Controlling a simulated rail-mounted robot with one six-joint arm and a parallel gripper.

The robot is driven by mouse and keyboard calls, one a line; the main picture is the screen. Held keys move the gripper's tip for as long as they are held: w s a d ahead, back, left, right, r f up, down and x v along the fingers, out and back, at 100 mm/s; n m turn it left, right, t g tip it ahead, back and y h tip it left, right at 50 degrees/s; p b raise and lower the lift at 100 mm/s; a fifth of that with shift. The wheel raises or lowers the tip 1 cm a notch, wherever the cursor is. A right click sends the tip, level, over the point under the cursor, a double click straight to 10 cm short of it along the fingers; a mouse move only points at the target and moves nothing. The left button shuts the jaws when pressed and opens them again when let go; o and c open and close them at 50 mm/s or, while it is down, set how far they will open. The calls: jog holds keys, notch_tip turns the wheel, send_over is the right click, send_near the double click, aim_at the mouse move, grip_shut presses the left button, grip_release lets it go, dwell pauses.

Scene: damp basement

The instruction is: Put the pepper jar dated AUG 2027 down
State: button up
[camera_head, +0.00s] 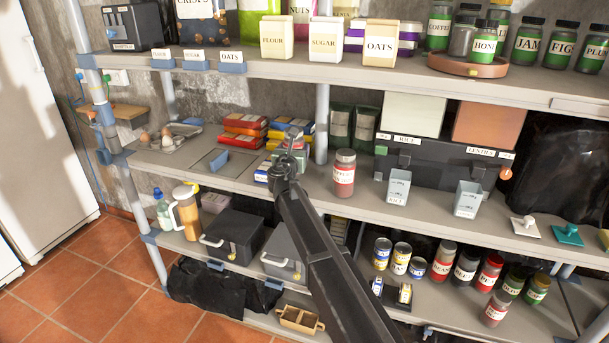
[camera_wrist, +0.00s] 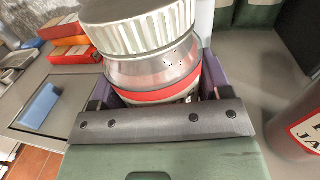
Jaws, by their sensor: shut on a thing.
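A jar (camera_wrist: 160,65) with a ribbed silver lid and a red band is between the jaws of my gripper (camera_wrist: 155,110) in the wrist view. My gripper is shut on it. Its label and date are hidden, so I cannot read AUG 2027. In the head view my gripper (camera_head: 290,160) is over the middle shelf (camera_head: 325,200), beside the coloured boxes, and my arm largely hides the held jar. I cannot tell whether the jar touches the shelf. A grey panel (camera_head: 208,166) with a blue block (camera_head: 220,161) on it lies to the left.
A red labelled jar (camera_head: 344,174) stands close on the right; it also shows in the wrist view (camera_wrist: 300,125). Red and yellow boxes (camera_head: 245,128) are stacked behind. An egg tray (camera_head: 172,138) is at left. A pale cup (camera_head: 398,187) stands farther right. The upper shelf (camera_head: 430,78) overhangs.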

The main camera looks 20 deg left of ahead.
notch_tip(320, 180, down, 5)
jog(key=b, duration=0.3)
jog(key=shift+b, duration=0.35)
jog(key=shift+r, duration=0.4)
jog(key=shift+f, duration=0.25)
jog(key=o, duration=1.3)
jog(key=shift+r, duration=0.1)
jog(key=shift+r+p, duration=0.25)
jog(key=shift+p, duration=0.1)
jog(key=s+d, duration=0.1)
jog(key=s, duration=1.1)
jog(key=shift+d, duration=0.4)
